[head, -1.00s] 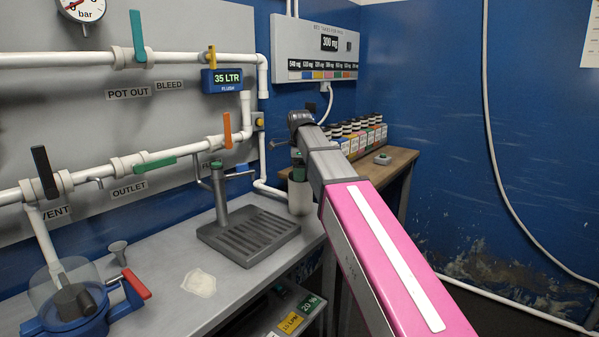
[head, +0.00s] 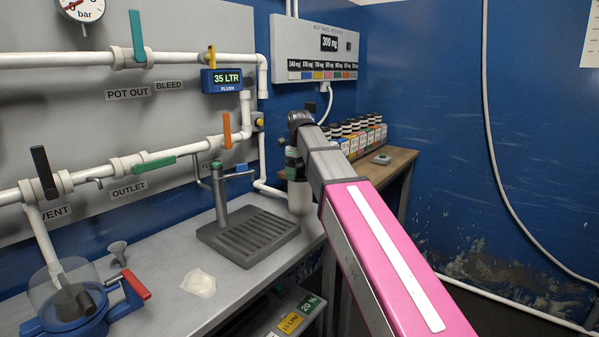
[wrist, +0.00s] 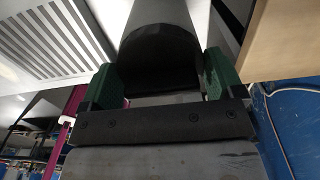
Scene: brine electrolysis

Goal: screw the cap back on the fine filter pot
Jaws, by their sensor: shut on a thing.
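My gripper (head: 295,165), with green finger pads, is beyond the sink's right end. It is shut on a pale cylinder (head: 300,197) that hangs below it, slightly tilted. In the wrist view the pads of my gripper (wrist: 160,80) lie on both sides of the grey cylinder (wrist: 157,12), whose near end is dark. I cannot tell whether this cylinder is the cap. At the front left, a clear pot (head: 60,275) with a dark piece inside sits in a blue holder with a red handle (head: 136,284). I cannot tell which vessel is the fine filter pot.
A grey drip tray (head: 250,236) with a tap stands on the bench. A small funnel (head: 118,250) and a pale crumpled piece (head: 198,283) lie left of it. Several bottles (head: 362,135) stand on the wooden table behind. Pipes with valve handles run along the wall.

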